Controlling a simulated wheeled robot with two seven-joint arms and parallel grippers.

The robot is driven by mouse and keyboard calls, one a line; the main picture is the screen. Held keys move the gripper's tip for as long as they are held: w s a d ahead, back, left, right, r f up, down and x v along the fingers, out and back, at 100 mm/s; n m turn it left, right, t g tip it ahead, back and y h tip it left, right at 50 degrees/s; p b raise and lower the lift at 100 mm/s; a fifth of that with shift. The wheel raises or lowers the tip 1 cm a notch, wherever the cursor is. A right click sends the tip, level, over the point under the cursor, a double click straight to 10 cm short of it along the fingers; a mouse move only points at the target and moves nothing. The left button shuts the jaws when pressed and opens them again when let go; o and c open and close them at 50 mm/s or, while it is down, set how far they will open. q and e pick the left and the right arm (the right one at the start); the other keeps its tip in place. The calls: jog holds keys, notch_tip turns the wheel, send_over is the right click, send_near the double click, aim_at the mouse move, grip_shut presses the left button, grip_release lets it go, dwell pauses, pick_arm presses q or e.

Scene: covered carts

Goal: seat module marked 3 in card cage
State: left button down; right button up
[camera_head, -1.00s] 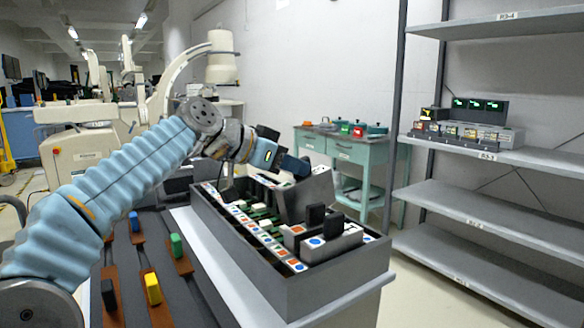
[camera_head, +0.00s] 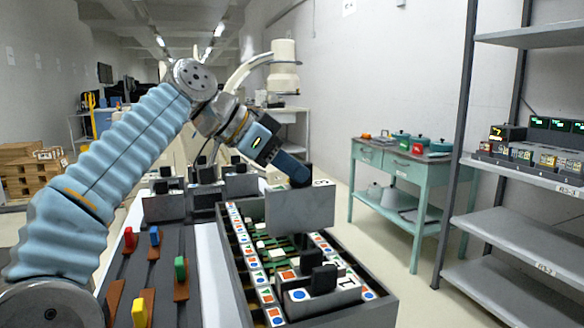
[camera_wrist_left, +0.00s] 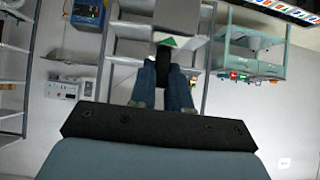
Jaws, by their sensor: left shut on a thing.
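My left gripper (camera_head: 297,170) is shut on the black handle of a grey box-like module (camera_head: 298,210). It holds the module roughly upright over the card cage (camera_head: 350,316), a long dark open box. A white label shows on the module's top, but I cannot read it. Whether its lower edge is inside the cage is unclear. In the left wrist view, the blue fingers (camera_wrist_left: 164,88) close around the dark handle (camera_wrist_left: 163,62). Colored marker strips (camera_head: 246,252) run along the cage, with green guides between. Black-handled modules (camera_head: 322,296) sit at its near end. My right gripper is out of view.
More grey modules (camera_head: 166,208) with black handles stand behind, left of the cage. Red, blue, green and yellow blocks (camera_head: 180,268) sit on brown strips at left. A teal table (camera_head: 398,165) and grey shelves (camera_head: 520,230) stand to the right.

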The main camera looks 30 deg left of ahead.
aim_at(291, 203)
pick_arm(q)
jog(key=shift+r, duration=0.1)
notch_tip(291, 203, down, 6)
jog(key=b, duration=0.5)
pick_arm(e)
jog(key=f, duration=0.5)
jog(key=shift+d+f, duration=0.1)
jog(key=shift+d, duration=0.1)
pick_arm(q)
jog(key=shift+r, duration=0.1)
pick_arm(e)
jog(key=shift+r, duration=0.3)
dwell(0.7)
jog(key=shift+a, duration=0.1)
